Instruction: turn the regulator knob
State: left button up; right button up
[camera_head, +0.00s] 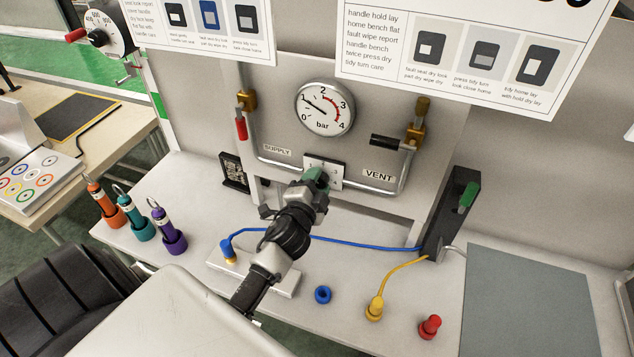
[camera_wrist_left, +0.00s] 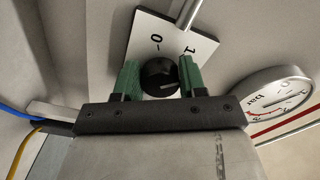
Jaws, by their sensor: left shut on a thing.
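The regulator knob (camera_wrist_left: 158,75) is black and round, with a pale mark. It sits on a white plate (camera_wrist_left: 150,35) marked 0 and 1. In the head view the plate (camera_head: 337,171) shows on the panel below the gauge, and my gripper hides the knob. My left gripper (camera_head: 318,179) reaches the plate from the front. In the left wrist view its green fingers (camera_wrist_left: 160,78) stand on both sides of the knob, shut on it. The pressure gauge (camera_head: 324,107) has its needle near 1 bar. My right gripper is not in view.
A supply valve with a red handle (camera_head: 241,128) and a vent valve with a black handle (camera_head: 386,141) flank the gauge. A dark box with a green lever (camera_head: 468,196) stands at right. Blue (camera_head: 330,238) and yellow (camera_head: 395,269) hoses cross the bench.

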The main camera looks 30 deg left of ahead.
pick_arm(q)
jog(key=shift+m, duration=0.9)
jog(key=o, duration=0.9)
jog(key=shift+o, duration=0.2)
jog(key=shift+s, duration=0.1)
jog(key=b+v, duration=0.2)
jog(key=v, duration=0.8)
jog(key=shift+s+b, duration=0.35)
jog(key=shift+b, duration=0.05)
